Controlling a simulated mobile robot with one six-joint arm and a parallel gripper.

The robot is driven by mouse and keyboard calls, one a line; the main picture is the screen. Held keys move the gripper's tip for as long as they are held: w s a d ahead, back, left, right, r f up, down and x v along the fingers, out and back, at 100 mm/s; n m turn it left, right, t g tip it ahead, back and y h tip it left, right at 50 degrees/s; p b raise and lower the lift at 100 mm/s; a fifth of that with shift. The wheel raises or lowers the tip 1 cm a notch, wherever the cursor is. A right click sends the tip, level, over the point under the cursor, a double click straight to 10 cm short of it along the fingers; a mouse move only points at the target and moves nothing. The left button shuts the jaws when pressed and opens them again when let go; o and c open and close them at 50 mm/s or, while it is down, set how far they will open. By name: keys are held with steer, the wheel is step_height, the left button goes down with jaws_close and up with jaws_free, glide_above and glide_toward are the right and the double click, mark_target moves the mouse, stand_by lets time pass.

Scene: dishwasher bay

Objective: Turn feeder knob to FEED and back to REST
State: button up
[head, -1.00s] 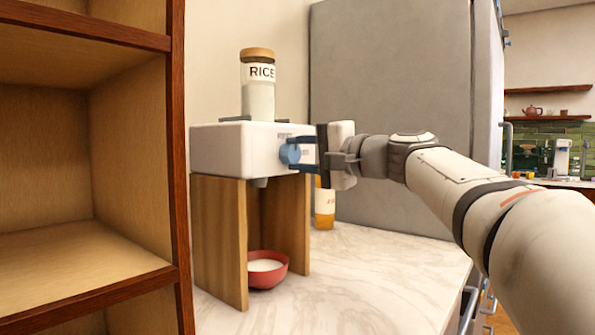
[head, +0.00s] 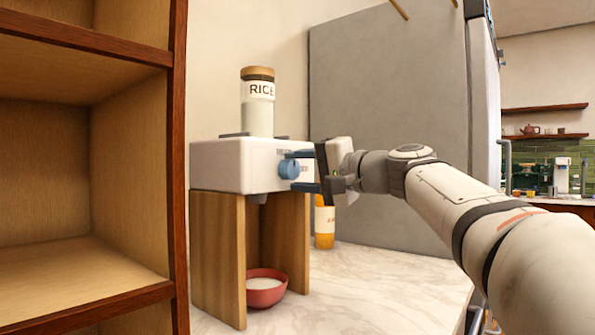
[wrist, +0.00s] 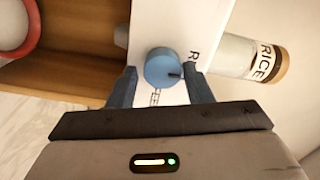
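The blue round feeder knob (head: 288,168) is on the front of the white feeder box (head: 225,167). In the wrist view the knob (wrist: 162,69) has a dark mark on its right side, towards a label starting with R (wrist: 193,55). A partly hidden label, "FEE" (wrist: 155,97), is below the knob. My gripper (head: 298,171) is open, with one blue finger above the knob and one below in the head view.
A jar marked RICE (head: 258,105) stands on the feeder. A red bowl (head: 265,292) with white contents is below, between wooden side panels (head: 218,260). An orange bottle (head: 324,225) is behind. A wooden shelf (head: 180,200) is at left; the countertop (head: 380,290) is clear in front.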

steer(key=shift+o, duration=1.1)
steer(key=shift+r, duration=0.1)
steer(key=v, duration=0.7)
steer(key=shift+s+d+p, duration=0.3)
steer(key=shift+p, duration=0.1)
steer(key=shift+p, duration=0.3)
steer(key=s+f+g+h+p, duration=0.4)
steer(key=s+f+h+p, duration=0.25)
steer(key=f+p, duration=0.55)
steer(key=s+d+f+n+g+h+p, duration=0.2)
steer(key=s+d+f+h+p, duration=0.1)
steer(key=s+p, duration=0.4)
steer(key=s+d+f+n+g+h+p, duration=0.2)
steer(key=s+d+h+p, duration=0.2)
steer(key=p, duration=0.5)
steer(key=s+d, duration=0.2)
steer(key=s, duration=0.1)
steer(key=shift+s+f+h+p, duration=0.3)
steer(key=shift+s+f+h, duration=0.05)
